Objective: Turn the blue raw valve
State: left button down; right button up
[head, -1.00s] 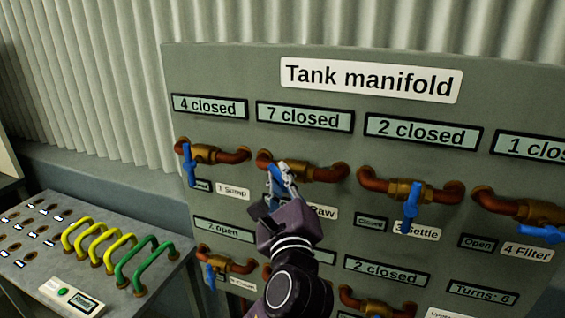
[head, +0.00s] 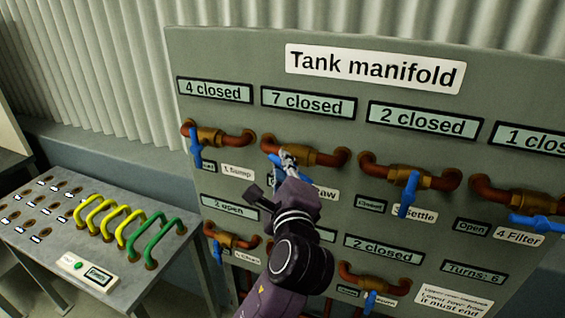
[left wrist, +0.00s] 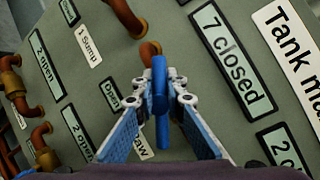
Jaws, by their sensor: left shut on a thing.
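The raw valve (head: 325,158) is a brass and copper fitting under the "7 closed" display (head: 308,102). Its blue handle (head: 276,160) is partly hidden by my gripper. My left gripper (head: 287,160) is shut on the handle, in front of the panel. In the left wrist view the blue handle (left wrist: 160,88) stands between the two fingertips (left wrist: 160,100). The "Raw" label (head: 326,193) is partly covered by my left arm. The small state plate beside it is mostly hidden. My right gripper does not show.
Similar valves with blue handles flank it: Sump (head: 196,146) left, Settle (head: 408,194) and Filter (head: 535,226) right. A lower row lies below, partly behind my arm. A bench (head: 120,262) with yellow and green handles stands at the left.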

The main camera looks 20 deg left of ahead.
pick_arm(q)
jog(key=c, duration=2)
grip_release()
jog(key=shift+o, duration=0.2)
jog(key=shift+s, duration=0.1)
jog(key=v, duration=1.2)
